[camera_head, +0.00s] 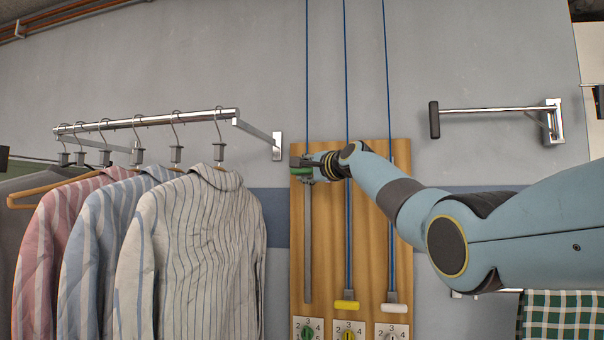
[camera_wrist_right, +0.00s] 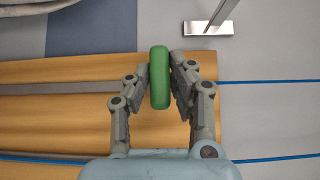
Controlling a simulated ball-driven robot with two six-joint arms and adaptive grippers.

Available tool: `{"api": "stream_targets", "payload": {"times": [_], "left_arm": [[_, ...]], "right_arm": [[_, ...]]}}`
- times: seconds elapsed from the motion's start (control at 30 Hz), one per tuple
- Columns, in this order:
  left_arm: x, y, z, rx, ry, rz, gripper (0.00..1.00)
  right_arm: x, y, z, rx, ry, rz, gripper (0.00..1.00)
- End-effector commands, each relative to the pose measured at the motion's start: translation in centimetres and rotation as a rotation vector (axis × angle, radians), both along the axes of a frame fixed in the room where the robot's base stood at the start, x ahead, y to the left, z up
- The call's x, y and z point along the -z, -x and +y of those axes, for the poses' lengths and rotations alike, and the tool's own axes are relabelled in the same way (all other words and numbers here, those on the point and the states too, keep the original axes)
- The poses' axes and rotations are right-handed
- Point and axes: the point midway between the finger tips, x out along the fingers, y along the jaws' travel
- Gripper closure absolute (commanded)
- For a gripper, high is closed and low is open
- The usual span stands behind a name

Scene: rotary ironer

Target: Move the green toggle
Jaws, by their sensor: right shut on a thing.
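The green toggle (camera_head: 301,171) is at the upper left of the wooden board (camera_head: 372,240), at the top of a grey slot. My right gripper (camera_head: 303,168) is at it, with the arm coming in from the right. In the right wrist view the green toggle (camera_wrist_right: 159,77) stands between the two fingers of my right gripper (camera_wrist_right: 160,80), which are shut on it. The yellow toggle (camera_head: 347,307) and the white toggle (camera_head: 394,308) hang low on the board on blue cords. My left gripper is not in view.
Striped shirts (camera_head: 190,250) hang from a metal rail (camera_head: 150,121) on the left. Numbered dials (camera_head: 348,332) sit below the toggles. An empty wall bracket (camera_head: 490,109) is at the upper right. A green checked cloth (camera_head: 560,315) is at the lower right.

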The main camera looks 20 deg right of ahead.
Motion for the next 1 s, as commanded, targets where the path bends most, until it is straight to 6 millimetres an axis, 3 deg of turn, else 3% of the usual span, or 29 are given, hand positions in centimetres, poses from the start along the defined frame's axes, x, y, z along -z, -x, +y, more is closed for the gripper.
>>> {"api": "stream_targets", "payload": {"times": [0.17,0.2,0.37,0.73,1.0], "left_arm": [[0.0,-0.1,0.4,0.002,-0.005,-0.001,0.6],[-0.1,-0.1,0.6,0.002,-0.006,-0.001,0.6],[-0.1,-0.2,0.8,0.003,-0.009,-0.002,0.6],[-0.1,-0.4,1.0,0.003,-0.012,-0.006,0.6],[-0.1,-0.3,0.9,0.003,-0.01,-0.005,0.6]], "right_arm": [[-0.8,0.1,-0.1,0.003,-0.001,-0.015,1.0],[-0.9,0.1,-0.1,0.003,-0.001,-0.015,0.78],[-0.8,0.1,-0.1,0.002,-0.001,-0.014,0.58],[-0.4,0.4,-0.1,0.001,0.0,-0.008,0.58],[-0.4,3.5,-0.8,0.003,0.002,-0.011,0.58]]}}
